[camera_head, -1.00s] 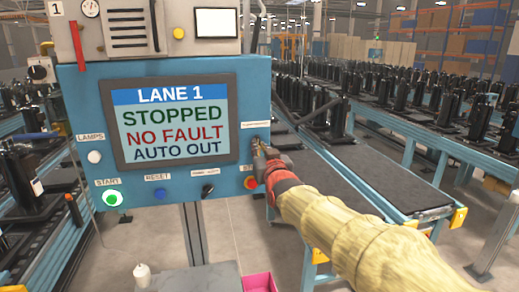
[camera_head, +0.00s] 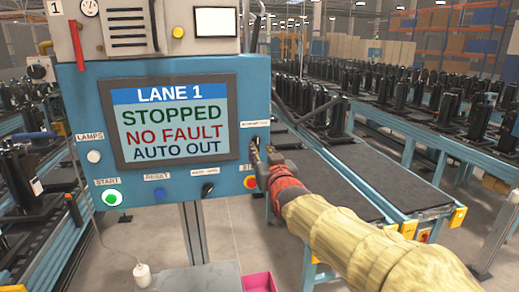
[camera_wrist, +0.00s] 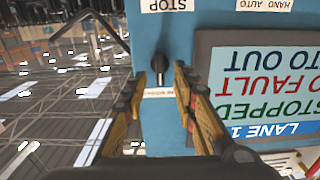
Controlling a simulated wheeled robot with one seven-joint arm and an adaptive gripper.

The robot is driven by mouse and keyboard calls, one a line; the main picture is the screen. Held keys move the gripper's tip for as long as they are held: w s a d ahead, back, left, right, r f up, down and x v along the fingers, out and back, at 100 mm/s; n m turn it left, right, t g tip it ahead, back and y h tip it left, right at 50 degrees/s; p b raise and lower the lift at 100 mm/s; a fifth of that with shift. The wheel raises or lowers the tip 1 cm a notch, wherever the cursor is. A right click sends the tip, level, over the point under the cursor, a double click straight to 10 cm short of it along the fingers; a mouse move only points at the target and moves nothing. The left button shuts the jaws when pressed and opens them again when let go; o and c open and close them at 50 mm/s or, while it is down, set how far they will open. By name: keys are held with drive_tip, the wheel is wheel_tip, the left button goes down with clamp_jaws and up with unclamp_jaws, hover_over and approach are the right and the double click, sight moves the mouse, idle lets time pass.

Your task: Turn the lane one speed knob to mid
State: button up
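The lane one panel is blue (camera_head: 75,95), with a screen (camera_head: 170,122) reading LANE 1, STOPPED, NO FAULT, AUTO OUT. A small black knob (camera_wrist: 158,65) sits beside the screen, under a white label (camera_head: 255,124) too small to read in the head view. The wrist view shows the panel upside down, the knob's pointer lying along the picture's vertical. My gripper (camera_head: 259,154) is at the panel's right edge. In the wrist view my gripper (camera_wrist: 155,85) is open, its fingers apart on either side of the knob's line, with a gap to the knob and nothing held.
A STOP button (camera_head: 250,182) sits just below my gripper. A black selector (camera_head: 207,190), a blue reset button (camera_head: 159,194) and a green start button (camera_head: 112,197) line the panel's lower edge. Conveyors (camera_head: 385,180) stand behind and right of my arm.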

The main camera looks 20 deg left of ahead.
drive_tip(key=v, duration=0.8)
drive_tip(key=shift+s, duration=0.3)
drive_tip(key=shift+f, duration=0.1)
